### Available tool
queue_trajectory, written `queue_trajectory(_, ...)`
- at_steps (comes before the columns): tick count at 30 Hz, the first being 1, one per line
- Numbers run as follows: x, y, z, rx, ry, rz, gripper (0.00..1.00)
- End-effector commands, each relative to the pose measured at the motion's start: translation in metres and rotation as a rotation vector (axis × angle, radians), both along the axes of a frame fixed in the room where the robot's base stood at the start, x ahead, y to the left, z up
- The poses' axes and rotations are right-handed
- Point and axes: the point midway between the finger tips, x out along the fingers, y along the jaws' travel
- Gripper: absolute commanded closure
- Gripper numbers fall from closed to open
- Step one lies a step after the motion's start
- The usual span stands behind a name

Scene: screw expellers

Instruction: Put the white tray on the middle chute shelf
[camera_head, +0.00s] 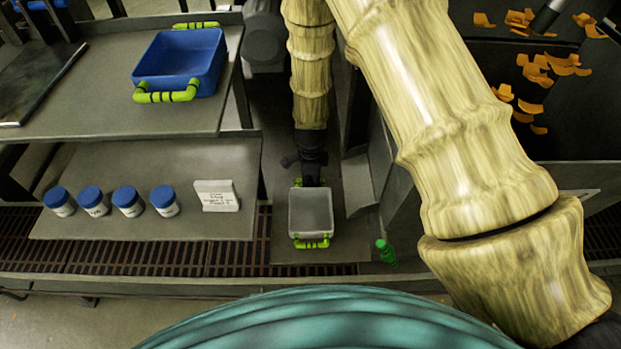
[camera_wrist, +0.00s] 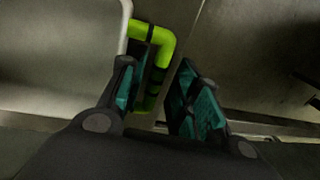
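The white tray (camera_head: 311,213), with lime-green handles, sits on a narrow grey shelf (camera_head: 310,255) in the middle of the head view. I cannot tell whether this is the middle chute shelf. My dark gripper (camera_head: 310,179) is at the tray's far end, partly hiding the far handle. In the wrist view, the tray (camera_wrist: 60,55) fills the upper left. Its green handle (camera_wrist: 164,47) reaches down between the two teal-padded fingers of my gripper (camera_wrist: 156,78). The fingers are spread, with a visible gap between the handle and the right finger.
A blue tray (camera_head: 185,62) with green handles stands on the upper left shelf (camera_head: 60,115). Several blue-lidded jars (camera_head: 127,201) and a white label block (camera_head: 216,195) stand on the shelf below. A small green bottle (camera_head: 386,252) stands right of the white tray. Orange pieces (camera_head: 540,70) lie upper right.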

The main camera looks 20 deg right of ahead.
Motion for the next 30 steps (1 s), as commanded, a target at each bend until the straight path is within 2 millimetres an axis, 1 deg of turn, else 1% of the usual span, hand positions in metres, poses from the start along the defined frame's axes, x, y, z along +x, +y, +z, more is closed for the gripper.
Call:
queue_trajectory(5, -0.002, 0.001, 0.022, 0.0, -0.002, -0.001, 0.68)
queue_trajectory(15, -0.007, 0.002, 0.077, -0.001, -0.003, 0.0, 0.68)
queue_trajectory(18, -0.009, 0.003, 0.091, -0.001, -0.001, 0.0, 0.68)
queue_trajectory(24, -0.011, 0.003, 0.111, 0.0, -0.001, 0.0, 0.68)
queue_trajectory(30, -0.012, 0.003, 0.117, 0.0, 0.0, 0.0, 0.68)
